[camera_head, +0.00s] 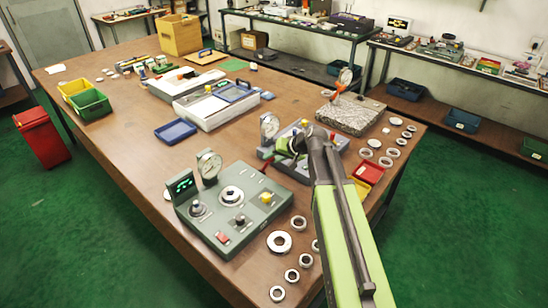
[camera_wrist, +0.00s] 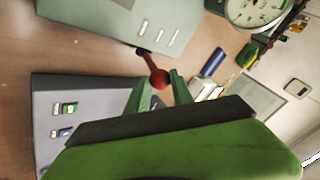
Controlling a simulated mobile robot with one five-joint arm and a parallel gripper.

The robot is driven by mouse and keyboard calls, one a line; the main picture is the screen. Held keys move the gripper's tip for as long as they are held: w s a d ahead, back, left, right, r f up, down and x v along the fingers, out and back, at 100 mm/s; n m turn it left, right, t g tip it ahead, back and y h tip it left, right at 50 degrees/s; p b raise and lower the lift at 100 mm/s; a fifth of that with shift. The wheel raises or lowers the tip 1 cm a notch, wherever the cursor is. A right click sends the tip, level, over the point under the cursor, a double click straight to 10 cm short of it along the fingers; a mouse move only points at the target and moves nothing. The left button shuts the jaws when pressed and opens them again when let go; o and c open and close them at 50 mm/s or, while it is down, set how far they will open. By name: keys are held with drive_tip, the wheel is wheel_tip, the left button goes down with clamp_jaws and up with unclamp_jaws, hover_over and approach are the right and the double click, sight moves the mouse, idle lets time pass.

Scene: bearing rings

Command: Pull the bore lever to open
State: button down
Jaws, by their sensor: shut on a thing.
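The grey-green gauge station (camera_head: 232,205) stands on the near part of the table, with a dial, knobs and a small lit display. My gripper (camera_wrist: 160,92) is shut on this red knob, a green finger on each side. In the head view, my gripper (camera_head: 284,155) is beyond the station's back right corner, and my arm comes in from the lower right. The knob's contact with the fingers is partly hidden.
A red tray (camera_head: 369,172) and a granite block (camera_head: 350,115) are to the right. Loose metal rings (camera_head: 279,242) lie near the front edge. A blue tray (camera_head: 175,131) is to the left.

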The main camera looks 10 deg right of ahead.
drive_tip(key=shift+d+f, duration=0.15)
drive_tip(key=c, duration=1.1)
unclamp_jaws()
drive_tip(key=p+v, duration=1.2)
drive_tip(key=v, duration=0.5)
drive_tip(key=shift+s, duration=0.25)
